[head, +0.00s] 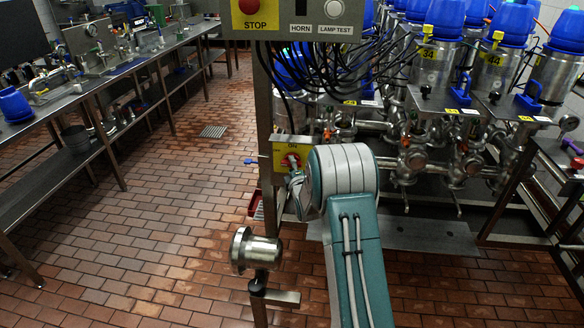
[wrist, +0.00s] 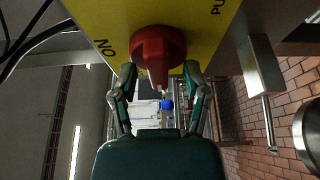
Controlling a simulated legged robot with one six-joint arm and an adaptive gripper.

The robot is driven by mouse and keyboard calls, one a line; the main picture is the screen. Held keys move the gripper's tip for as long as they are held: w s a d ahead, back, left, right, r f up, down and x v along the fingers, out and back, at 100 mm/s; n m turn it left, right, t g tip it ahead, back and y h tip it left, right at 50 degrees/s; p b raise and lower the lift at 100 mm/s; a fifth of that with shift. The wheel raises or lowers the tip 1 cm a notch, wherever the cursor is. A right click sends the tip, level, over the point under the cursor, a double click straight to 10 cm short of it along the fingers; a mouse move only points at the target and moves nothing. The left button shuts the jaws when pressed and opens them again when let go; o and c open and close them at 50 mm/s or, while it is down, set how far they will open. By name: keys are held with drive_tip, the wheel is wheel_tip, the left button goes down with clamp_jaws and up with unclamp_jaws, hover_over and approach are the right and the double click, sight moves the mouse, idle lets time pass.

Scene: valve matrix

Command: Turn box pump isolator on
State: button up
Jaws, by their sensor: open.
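The pump isolator is a yellow plate (head: 281,150) on a box on the grey post, with a red rotary knob (head: 292,160). In the wrist view the red knob (wrist: 158,50) fills the top middle of the yellow plate (wrist: 98,18). The letters of ON appear upside down at the knob's left, and part of a "PU" label shows at the upper right. My gripper (wrist: 159,70) is open, with one fingertip on each side of the knob's handle. I cannot tell whether they touch it. In the head view my gripper (head: 297,184) is partly hidden by my arm.
A control box (head: 300,20) with a red STOP button sits above. Black cables hang behind the post. A metal cylinder fitting (head: 256,250) stands low in front. Valves and pipes (head: 415,150) crowd the right. Steel benches (head: 100,90) line the left, with clear tiled floor between.

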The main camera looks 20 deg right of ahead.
clamp_jaws()
